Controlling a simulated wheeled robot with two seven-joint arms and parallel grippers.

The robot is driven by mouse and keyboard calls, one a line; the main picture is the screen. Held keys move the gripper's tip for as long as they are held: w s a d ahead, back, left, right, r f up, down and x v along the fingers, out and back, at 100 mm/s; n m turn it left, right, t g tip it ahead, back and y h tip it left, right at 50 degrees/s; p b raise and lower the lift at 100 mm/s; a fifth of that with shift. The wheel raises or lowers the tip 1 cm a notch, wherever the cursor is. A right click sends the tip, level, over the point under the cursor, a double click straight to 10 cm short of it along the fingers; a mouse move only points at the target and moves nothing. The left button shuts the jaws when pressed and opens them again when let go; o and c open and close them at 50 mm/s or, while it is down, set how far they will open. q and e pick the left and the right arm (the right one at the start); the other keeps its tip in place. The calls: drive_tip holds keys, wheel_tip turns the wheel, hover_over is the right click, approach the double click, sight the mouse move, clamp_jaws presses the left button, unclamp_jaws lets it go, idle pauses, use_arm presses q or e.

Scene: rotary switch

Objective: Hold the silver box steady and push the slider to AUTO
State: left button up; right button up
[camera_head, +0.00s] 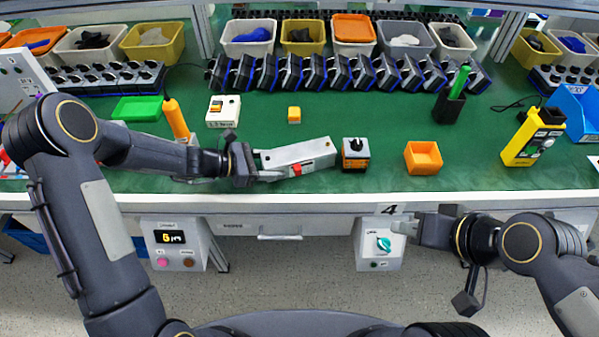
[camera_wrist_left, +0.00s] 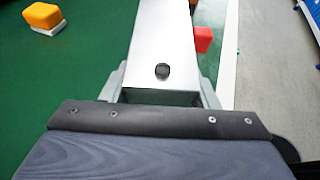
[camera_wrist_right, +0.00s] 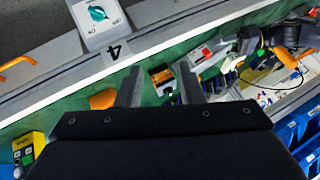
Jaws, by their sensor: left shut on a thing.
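The silver box (camera_head: 305,153) is a long pale metal block just above or on the green mat, left of the orange-and-black block. A red slider (camera_head: 297,169) shows on its front side; it also shows in the left wrist view (camera_wrist_left: 203,38). I cannot read any AUTO mark. My left gripper (camera_head: 267,165) is shut on the near end of the box, a finger on each side, as the left wrist view (camera_wrist_left: 163,88) shows. My right gripper (camera_head: 404,228) is open and empty, in front of the bench edge, well right of the box. Its fingers stand apart in the right wrist view (camera_wrist_right: 160,88).
An orange-and-black block (camera_head: 356,153) stands close to the box's far end. An open orange bin (camera_head: 423,158) is further right. A grey box with a teal rotary knob (camera_head: 383,244) hangs under the bench edge beside my right gripper.

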drive_tip(key=w+a+f+t, duration=0.15)
drive_tip(key=w+a, duration=0.25)
drive_tip(key=w, duration=0.4)
drive_tip(key=n+t, duration=0.5)
drive_tip(key=t, duration=0.2)
approach(299, 173)
drive_tip(key=shift+t+y, duration=0.25)
drive_tip(key=shift+y, duration=0.05)
drive_tip(key=shift+f+x, duration=0.15)
drive_tip(key=shift+x, duration=1.85)
drive_tip(key=shift+f+x, duration=0.15)
drive_tip(key=shift+x, duration=1.85)
drive_tip(key=shift+d, duration=0.15)
drive_tip(key=shift+s, duration=0.1)
clamp_jaws()
